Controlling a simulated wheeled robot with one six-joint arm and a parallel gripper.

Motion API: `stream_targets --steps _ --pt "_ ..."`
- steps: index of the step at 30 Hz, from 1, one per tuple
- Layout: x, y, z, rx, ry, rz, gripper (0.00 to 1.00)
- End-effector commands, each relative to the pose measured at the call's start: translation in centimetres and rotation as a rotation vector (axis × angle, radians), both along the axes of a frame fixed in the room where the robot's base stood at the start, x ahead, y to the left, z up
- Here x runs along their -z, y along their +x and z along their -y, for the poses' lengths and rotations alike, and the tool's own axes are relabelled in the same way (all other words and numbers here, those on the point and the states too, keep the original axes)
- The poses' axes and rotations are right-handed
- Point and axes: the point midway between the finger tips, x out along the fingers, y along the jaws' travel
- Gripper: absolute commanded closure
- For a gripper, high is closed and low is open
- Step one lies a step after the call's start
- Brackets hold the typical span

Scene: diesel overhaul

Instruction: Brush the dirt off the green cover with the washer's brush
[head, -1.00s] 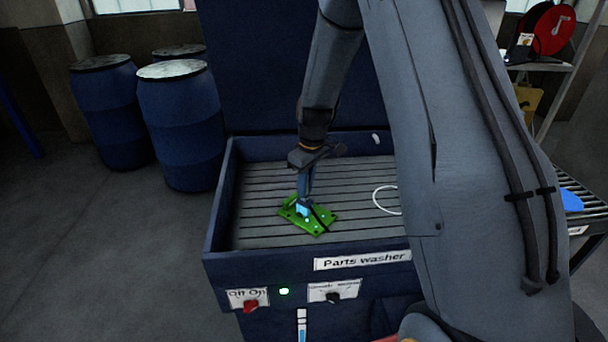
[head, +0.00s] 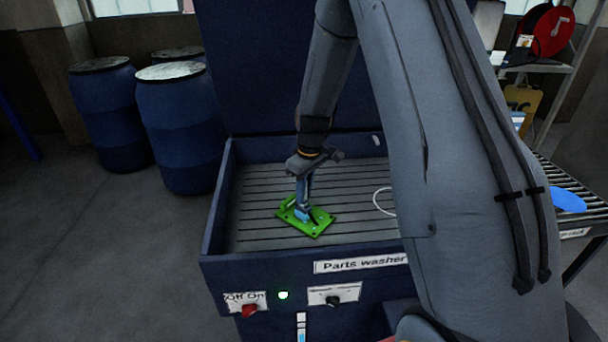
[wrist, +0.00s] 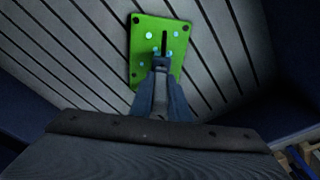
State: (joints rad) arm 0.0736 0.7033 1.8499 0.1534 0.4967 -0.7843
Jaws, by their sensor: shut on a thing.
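The green cover (head: 318,229) lies flat on the slatted floor of the parts washer (head: 262,238). In the wrist view the cover (wrist: 146,42) has holes near its corners, several pale blue spots and a dark narrow strip near its middle. My gripper (head: 304,197) points down over the cover. It is shut on the brush (head: 302,214), whose light blue end is at the cover's surface; I cannot tell how firmly it touches. In the wrist view my gripper (wrist: 161,80) hides the cover's near end and most of the brush.
A white ring (head: 382,201) lies right of the cover, partly behind my arm. Blue drums (head: 175,125) stand at the left. A roller conveyor (head: 590,212) is at the right. Slats left of the cover are clear.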

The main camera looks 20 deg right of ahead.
Motion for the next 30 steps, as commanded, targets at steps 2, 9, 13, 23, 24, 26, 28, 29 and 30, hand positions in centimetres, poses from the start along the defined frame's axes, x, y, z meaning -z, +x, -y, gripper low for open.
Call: stream_targets --steps 2,9,13,23,24,26,28,29,30 --pt "0.1 -0.1 0.1 -0.005 0.0 0.0 1.0" --pt "-2.8 -0.2 -0.8 -0.02 0.001 0.001 1.0" --pt "-4.0 -0.2 -1.1 -0.024 0.0 0.001 1.0" --pt "-6.9 -0.1 -0.9 -0.023 0.0 0.001 1.0" --pt "-7.3 -0.2 -0.9 -0.023 0.0 0.001 1.0" --pt "-7.6 -0.2 -0.9 -0.022 0.0 0.0 1.0" --pt "-7.9 -0.2 -0.9 -0.022 0.0 0.0 1.0" --pt "-7.9 -0.2 -0.9 -0.022 0.0 0.0 1.0" --pt "-8.0 -0.2 -0.9 -0.022 0.0 0.0 1.0"
